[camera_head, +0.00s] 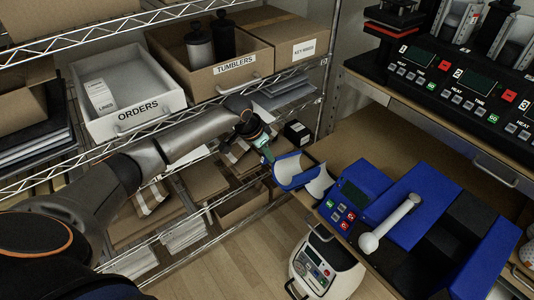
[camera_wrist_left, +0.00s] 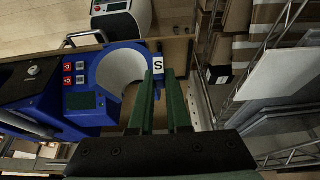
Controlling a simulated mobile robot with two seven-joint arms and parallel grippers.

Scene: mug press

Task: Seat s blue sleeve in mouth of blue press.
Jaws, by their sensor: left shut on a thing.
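The blue press (camera_head: 408,215) stands on the bench, with a small screen, buttons and a white-knobbed lever. Its pale curved mouth (camera_head: 319,184) faces left. The blue sleeve (camera_head: 283,180), curved and pale inside, is just left of the mouth. My left gripper (camera_head: 267,152) is shut on the sleeve's edge. In the left wrist view, the green fingers (camera_wrist_left: 164,78) are at the sleeve's white S label (camera_wrist_left: 157,66). There the sleeve's curve and the press panel (camera_wrist_left: 82,92) appear close together; I cannot tell whether they touch. My right gripper is not in view.
A wire shelf at left holds an ORDERS bin (camera_head: 128,95), a TUMBLERS box (camera_head: 222,70) and several cartons. A black machine (camera_head: 460,75) stands at the upper right. A white device (camera_head: 325,265) is below the press. Bare bench (camera_head: 375,140) lies behind the press.

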